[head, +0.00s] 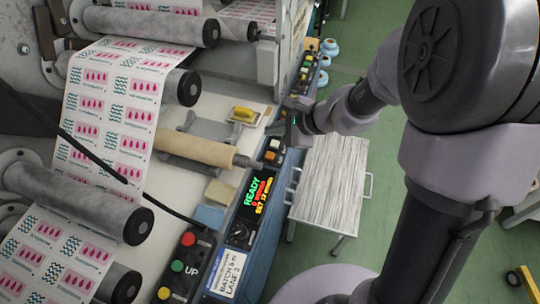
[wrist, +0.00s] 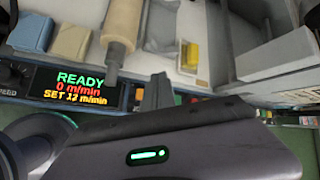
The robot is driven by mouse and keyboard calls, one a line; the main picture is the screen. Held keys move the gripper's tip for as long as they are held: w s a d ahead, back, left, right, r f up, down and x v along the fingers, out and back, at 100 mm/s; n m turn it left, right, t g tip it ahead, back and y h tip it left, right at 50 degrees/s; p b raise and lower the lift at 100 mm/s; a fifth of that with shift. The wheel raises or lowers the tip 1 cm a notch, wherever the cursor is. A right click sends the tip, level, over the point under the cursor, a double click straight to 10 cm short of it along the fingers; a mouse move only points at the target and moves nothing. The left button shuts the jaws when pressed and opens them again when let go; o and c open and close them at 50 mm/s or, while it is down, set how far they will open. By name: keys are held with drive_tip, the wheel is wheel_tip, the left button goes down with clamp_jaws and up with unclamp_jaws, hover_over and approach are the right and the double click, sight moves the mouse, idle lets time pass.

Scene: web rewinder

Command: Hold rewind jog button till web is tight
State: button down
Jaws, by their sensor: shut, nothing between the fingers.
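The printed web (head: 115,105), white with pink drops and teal waves, runs over several grey rollers at left. I cannot tell whether it is tight. The display (head: 257,192) reads READY, 0 m/min, SET 12 m/min; it also shows in the wrist view (wrist: 75,88). A small group of orange and pale buttons (head: 270,154) sits just above the display on the blue console. I cannot read which is rewind jog. My gripper (head: 286,124) is shut and empty, close over the console beside these buttons. In the wrist view my fingers (wrist: 155,92) cover part of the panel; contact cannot be told.
A tan core on a shaft (head: 195,148) lies left of the console, with a yellow-handled tool (head: 243,114) near it. Red, green and yellow buttons (head: 177,266) marked UP stand at the bottom. A grey-topped cart (head: 330,185) stands right of the console on green floor.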

sight(273, 156)
wheel_tip(273, 156, down, 7)
drive_tip(key=b, duration=0.5)
drive_tip(key=shift+f+b, duration=0.2)
drive_tip(key=shift+b, duration=0.15)
idle(1.4)
drive_tip(key=shift+f+b, duration=0.4)
drive_tip(key=shift+b, duration=0.2)
drive_tip(key=shift+f, duration=0.5)
idle(0.3)
drive_tip(key=shift+r, duration=0.15)
idle(2.5)
drive_tip(key=shift+r+p, duration=0.55)
drive_tip(key=shift+r, duration=0.25)
wheel_tip(273, 156, up, 5)
drive_tip(key=p, duration=0.4)
drive_tip(key=shift+r, duration=0.1)
